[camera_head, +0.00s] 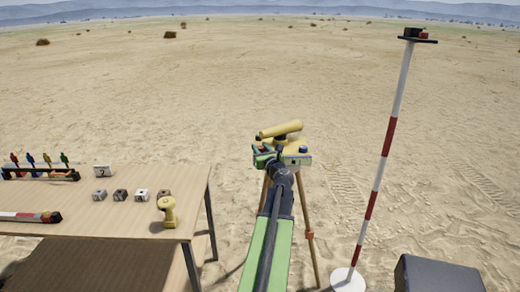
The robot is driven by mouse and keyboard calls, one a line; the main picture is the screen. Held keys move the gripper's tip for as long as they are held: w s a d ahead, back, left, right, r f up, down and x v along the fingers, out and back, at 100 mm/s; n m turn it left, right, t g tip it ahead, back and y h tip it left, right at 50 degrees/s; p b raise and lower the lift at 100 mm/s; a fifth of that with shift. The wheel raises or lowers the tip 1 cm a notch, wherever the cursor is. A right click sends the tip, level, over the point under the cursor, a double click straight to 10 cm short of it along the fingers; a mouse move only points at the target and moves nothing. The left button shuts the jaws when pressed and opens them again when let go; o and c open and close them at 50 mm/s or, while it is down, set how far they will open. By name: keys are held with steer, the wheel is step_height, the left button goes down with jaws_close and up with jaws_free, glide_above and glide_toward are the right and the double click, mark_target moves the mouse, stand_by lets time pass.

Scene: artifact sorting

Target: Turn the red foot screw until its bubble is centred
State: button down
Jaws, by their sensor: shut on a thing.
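A yellow surveying level (285,131) stands on a wooden-legged tripod (309,215) in the middle of the view. Its telescope points to the upper right. My gripper (264,152) reaches the left side of the level's base and is shut on what looks like the red foot screw, of which only a small reddish spot shows between the jaws. A blue foot screw (303,149) shows at the right of the base. The bubble is too small to make out. My arm hides part of the base and tripod.
A red-and-white pole (378,165) stands at right near a grey box (437,275). Open sand lies beyond.

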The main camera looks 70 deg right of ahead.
stand_by(0.4)
steer(key=c, duration=1)
jaws_free()
steer(key=shift+w, duration=0.1)
steer(key=v, duration=1.2)
steer(key=shift+d, duration=0.1)
